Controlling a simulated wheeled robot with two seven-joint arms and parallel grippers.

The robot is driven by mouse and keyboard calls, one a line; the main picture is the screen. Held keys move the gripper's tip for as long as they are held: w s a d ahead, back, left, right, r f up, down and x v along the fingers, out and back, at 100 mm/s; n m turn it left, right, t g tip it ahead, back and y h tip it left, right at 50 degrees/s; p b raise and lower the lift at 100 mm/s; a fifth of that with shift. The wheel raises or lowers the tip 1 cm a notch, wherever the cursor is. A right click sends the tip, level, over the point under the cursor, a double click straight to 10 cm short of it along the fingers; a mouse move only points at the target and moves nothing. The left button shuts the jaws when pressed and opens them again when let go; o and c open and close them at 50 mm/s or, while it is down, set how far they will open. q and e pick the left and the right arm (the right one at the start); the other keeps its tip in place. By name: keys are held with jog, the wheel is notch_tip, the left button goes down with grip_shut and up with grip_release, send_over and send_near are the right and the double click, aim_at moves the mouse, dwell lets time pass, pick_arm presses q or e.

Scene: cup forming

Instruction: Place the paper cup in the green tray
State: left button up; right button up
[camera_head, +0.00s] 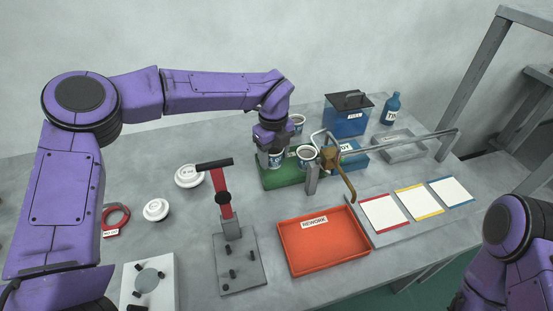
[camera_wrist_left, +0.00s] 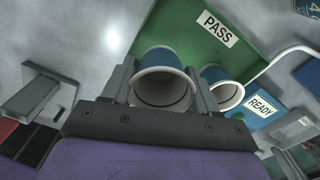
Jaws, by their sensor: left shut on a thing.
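My left gripper (camera_head: 273,150) is shut on a paper cup (camera_head: 276,161) with a blue band and white rim. The left wrist view shows this cup (camera_wrist_left: 163,82) between the two fingers, its open mouth facing the camera. The gripper holds the cup at the left part of the green tray (camera_head: 284,180), which carries a PASS label in the wrist view (camera_wrist_left: 190,38). I cannot tell whether the cup's base touches the tray floor. A second paper cup (camera_head: 307,154) stands at the tray's right part, beside the held cup. My right gripper is out of view.
A metal arm with a brown part (camera_head: 331,158) stands just right of the tray. A red lever press (camera_head: 225,205) and an orange REWORK tray (camera_head: 325,250) are in front.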

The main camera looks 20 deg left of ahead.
aim_at(277, 173)
pick_arm(q)
jog(key=shift+w+d+f, duration=0.2)
jog(key=shift+w+f, duration=0.4)
jog(key=shift+f, duration=0.15)
notch_tip(277, 173, down, 3)
jog(key=shift+r+p, duration=0.15)
jog(key=shift+p, duration=0.15)
jog(key=shift+f, duration=0.45)
jog(key=o, duration=0.7)
jog(key=shift+o, duration=0.2)
